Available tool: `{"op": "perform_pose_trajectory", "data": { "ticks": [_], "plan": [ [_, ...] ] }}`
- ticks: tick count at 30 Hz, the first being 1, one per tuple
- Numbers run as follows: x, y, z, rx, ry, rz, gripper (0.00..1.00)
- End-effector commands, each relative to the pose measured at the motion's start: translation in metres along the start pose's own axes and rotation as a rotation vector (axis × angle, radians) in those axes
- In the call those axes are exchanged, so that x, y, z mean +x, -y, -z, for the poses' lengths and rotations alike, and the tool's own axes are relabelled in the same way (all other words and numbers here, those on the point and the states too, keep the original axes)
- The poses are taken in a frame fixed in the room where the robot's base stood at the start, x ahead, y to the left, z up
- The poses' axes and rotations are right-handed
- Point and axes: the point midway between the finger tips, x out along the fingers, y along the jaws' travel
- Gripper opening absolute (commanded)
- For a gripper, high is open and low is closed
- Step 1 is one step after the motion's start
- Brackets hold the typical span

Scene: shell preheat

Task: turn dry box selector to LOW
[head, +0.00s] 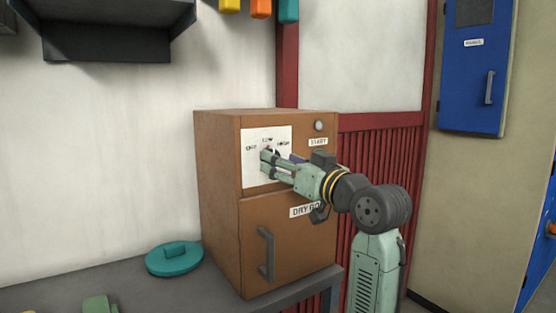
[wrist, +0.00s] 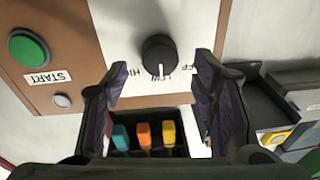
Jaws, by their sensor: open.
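The dry box (head: 219,190) is a brown cabinet on the bench, with a white selector panel (head: 250,172) marked OFF, LOW and HIGH. In the wrist view, which is upside down, the black selector knob (wrist: 157,52) shows a white pointer line aimed at the LOW mark. My gripper (head: 266,161) is in front of the panel and mostly hides the knob in the head view. In the wrist view my gripper (wrist: 160,75) is open, with one finger on each side of the knob in the picture. I see no contact with the knob.
A green START button (wrist: 30,48) and a small grey button (wrist: 62,100) are beside the panel. The box door has a grey handle (head: 266,254). A teal lid-like disc (head: 174,260) lies on the bench (head: 120,282). A dark shelf (head: 110,40) hangs on the wall.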

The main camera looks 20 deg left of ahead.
Motion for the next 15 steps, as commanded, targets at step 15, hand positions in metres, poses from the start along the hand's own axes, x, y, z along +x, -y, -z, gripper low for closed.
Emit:
{"op": "perform_pose_trajectory", "data": {
  "ticks": [15],
  "plan": [
    [-0.09, -0.001, 0.0, 0.001, -0.001, -0.001, 0.53]
  ]
}}
